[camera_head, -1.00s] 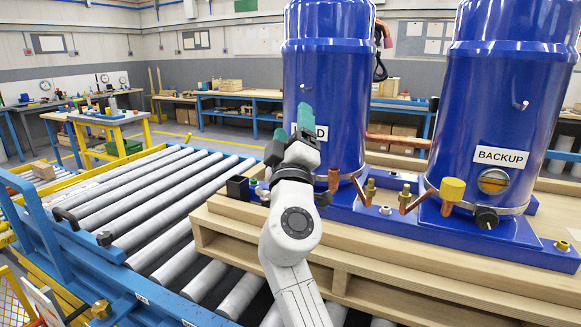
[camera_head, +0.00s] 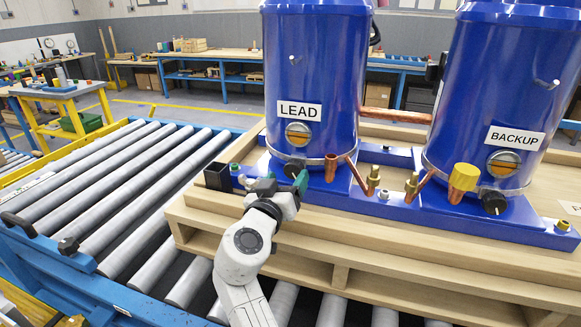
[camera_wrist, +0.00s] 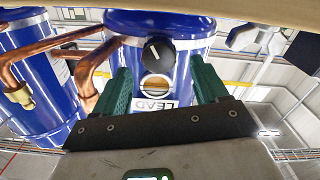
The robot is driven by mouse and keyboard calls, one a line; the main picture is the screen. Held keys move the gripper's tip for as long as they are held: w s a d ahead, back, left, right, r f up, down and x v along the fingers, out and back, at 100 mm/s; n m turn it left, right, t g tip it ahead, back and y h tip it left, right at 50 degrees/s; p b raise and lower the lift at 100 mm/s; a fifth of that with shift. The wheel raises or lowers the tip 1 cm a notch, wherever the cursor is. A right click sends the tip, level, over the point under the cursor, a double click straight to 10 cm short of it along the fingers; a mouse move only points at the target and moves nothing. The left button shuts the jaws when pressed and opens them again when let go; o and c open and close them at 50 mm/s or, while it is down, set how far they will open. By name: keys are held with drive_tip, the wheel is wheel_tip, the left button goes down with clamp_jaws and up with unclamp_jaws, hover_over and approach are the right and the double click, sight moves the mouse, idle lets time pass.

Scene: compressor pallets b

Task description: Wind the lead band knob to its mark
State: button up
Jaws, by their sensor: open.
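The blue LEAD compressor (camera_head: 310,70) stands upright on the pallet, with a silver band around its foot. The black lead band knob (camera_head: 295,166) sits on that band, under the round sight glass (camera_head: 298,133). My gripper (camera_head: 284,187) is open, in front of and just below the knob, apart from it. The wrist view is upside down. There the knob (camera_wrist: 158,52) shows a pale pointer line and lies between and beyond the green fingers of my gripper (camera_wrist: 163,82). The knob's mark cannot be made out.
The BACKUP compressor (camera_head: 500,90) with its own black knob (camera_head: 494,202) stands to the right. Copper pipe stubs (camera_head: 357,175) and brass valves (camera_head: 373,180) rise right of the lead knob. A black open box (camera_head: 217,177) sits left. The wooden pallet (camera_head: 400,240) rests on rollers (camera_head: 140,200).

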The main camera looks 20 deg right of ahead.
sight(291, 170)
drive_tip(key=shift+x, duration=2.05)
drive_tip(key=shift+r, duration=0.1)
drive_tip(key=c, duration=1.1)
drive_tip(key=shift+o, duration=0.2)
